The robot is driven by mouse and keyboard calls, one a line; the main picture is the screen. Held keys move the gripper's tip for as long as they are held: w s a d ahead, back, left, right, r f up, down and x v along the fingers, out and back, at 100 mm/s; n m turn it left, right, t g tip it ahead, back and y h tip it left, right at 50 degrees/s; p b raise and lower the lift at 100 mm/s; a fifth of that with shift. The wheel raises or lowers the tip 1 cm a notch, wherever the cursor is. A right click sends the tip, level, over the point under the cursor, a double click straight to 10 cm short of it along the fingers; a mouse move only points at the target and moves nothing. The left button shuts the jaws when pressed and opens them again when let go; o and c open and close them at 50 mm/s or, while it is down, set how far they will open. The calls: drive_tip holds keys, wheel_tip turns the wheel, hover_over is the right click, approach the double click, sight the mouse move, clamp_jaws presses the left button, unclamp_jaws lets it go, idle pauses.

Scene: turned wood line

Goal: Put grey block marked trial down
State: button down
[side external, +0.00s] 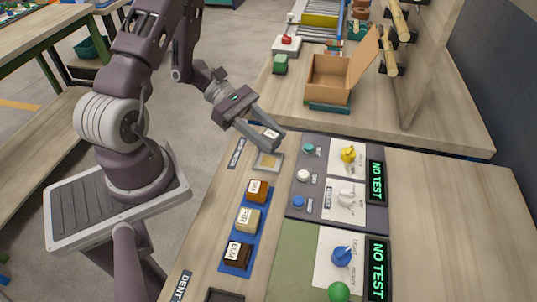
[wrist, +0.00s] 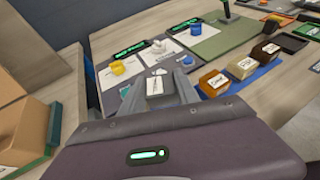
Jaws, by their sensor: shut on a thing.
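A grey block with a white label on top (wrist: 155,86) sits between the two fingers of my gripper (wrist: 159,92) in the wrist view. I cannot read its label. In the side view my gripper (side external: 266,139) is shut on the block near the back of the bench, and the white label shows between the fingers. A small shallow grey tray with a tan middle (side external: 268,170) lies just in front of the gripper. Whether the block touches the bench is hidden.
A blue tray (side external: 231,267) holds orange-brown, cream and dark labelled blocks. A grey panel (side external: 294,211) with knobs and a NO TEST display (side external: 376,182) lies right of the gripper. A cardboard box (side external: 325,92) stands on the bench behind. A green panel (side external: 290,262) is in front.

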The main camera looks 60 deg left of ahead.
sight(268, 161)
wheel_tip(268, 161, down, 6)
drive_tip(key=shift+r, duration=0.2)
drive_tip(key=c, duration=0.9)
unclamp_jaws()
drive_tip(key=v, duration=1.1)
drive_tip(key=shift+s+a+r, duration=0.1)
drive_tip(key=shift+s+a, duration=0.05)
drive_tip(key=shift+a, duration=0.1)
drive_tip(key=s+d+r+m+y, duration=0.4)
drive_tip(key=d+r+m+y, duration=0.2)
drive_tip(key=r+m, duration=0.4)
drive_tip(key=s+d+r+m+y, duration=0.5)
drive_tip(key=d+r+m+y, duration=0.1)
drive_tip(key=r+m, duration=0.5)
drive_tip(key=shift+d+r+m+t, duration=0.3)
drive_tip(key=shift+d+m, duration=0.4)
drive_tip(key=shift+d, duration=0.2)
